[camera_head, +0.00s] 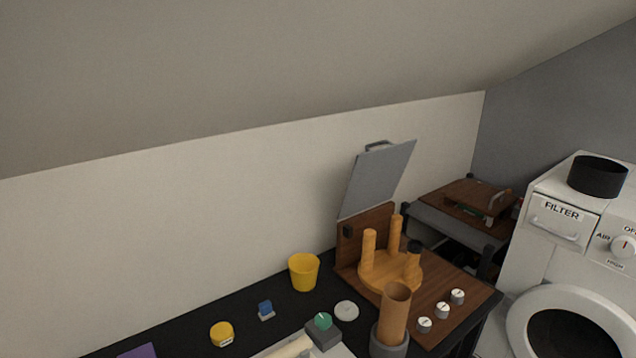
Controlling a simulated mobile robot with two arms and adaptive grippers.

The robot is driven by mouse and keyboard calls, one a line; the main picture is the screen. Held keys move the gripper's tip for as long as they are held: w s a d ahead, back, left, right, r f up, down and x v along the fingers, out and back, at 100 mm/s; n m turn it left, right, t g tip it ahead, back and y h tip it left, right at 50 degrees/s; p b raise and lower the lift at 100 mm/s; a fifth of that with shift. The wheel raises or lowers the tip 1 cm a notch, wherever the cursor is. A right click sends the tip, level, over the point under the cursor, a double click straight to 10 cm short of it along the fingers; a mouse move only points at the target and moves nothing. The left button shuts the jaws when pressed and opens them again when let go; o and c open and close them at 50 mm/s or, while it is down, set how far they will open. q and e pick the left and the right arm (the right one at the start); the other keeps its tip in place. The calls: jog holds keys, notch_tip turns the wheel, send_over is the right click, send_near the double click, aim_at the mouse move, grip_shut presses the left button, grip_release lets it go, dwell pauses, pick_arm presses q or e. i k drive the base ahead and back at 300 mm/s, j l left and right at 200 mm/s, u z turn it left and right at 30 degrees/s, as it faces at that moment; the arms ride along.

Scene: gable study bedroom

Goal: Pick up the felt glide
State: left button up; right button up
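A pale grey, flat round disc (346,310) lies on the black tabletop, right of the yellow cup; it may be the felt glide, but I cannot tell for sure. A small round wooden stool (378,275) stands upside down on a brown wooden board, its legs pointing up. A dark cap-like piece (415,247) shows at the top of its right leg; I cannot tell whether this is a glide. Neither of my grippers is in view.
A raised grey lid (378,178) stands behind the stool. White-topped knobs (442,310) line the board.

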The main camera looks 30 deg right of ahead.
aim_at(457, 295)
jog(key=z, duration=1.9)
